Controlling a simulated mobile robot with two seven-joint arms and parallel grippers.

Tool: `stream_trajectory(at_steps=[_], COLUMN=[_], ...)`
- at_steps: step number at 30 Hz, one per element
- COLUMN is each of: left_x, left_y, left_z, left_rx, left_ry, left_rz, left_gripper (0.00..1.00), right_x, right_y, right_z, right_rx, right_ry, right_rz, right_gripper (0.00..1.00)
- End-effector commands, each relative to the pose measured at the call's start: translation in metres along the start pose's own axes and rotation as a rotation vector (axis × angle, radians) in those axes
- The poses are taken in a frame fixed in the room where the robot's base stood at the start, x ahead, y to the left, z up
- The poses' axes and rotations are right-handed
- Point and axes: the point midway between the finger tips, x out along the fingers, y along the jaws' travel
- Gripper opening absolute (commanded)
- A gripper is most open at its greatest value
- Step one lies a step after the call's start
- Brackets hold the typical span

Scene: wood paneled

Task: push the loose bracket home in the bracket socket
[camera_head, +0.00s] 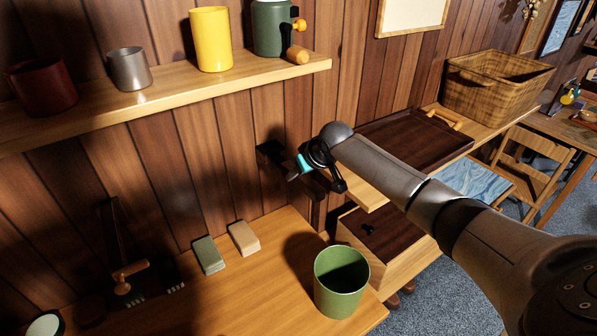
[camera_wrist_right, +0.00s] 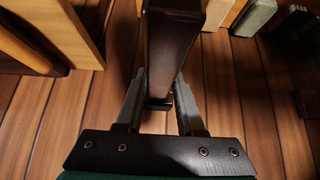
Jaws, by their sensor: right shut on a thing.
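The loose bracket (camera_wrist_right: 172,45) is a dark brown bar. In the right wrist view it runs between the two fingers of my right gripper (camera_wrist_right: 160,82), which is shut on it. In the head view my right gripper (camera_head: 306,163) is at the wood-paneled wall, and a dark brown piece (camera_head: 274,153) shows to its left against the wall. A small dark piece (camera_wrist_right: 158,103) lies beyond the fingers in the wrist view; I cannot tell whether it is the socket. The bracket's seating is hidden. My left gripper is not in view.
A shelf (camera_head: 170,100) with mugs and cups is above left. Below, a table (camera_head: 250,290) holds a green cup (camera_head: 341,283) and two small blocks (camera_head: 243,238). A dark tray (camera_head: 415,140) and a wicker basket (camera_head: 490,85) stand to the right.

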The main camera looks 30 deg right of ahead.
Motion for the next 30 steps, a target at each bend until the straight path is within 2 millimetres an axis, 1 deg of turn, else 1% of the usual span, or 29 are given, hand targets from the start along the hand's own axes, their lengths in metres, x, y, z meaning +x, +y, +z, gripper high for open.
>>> stream_trajectory(at_steps=[10,20,30], left_x=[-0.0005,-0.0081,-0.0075], left_y=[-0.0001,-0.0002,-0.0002], left_z=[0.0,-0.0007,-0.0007], left_rx=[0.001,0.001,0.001], left_ry=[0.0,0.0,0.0], left_rz=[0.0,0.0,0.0], left_gripper=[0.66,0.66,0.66], right_x=[-0.0004,-0.0011,-0.0004], right_y=[0.0,0.0003,0.0002], right_z=[-0.0006,-0.0011,-0.0006], right_rx=[0.0,0.001,0.0], right_ry=[0.001,0.002,0.001], right_rz=[0.0,0.0,0.0], right_gripper=[0.0,0.0,0.0])
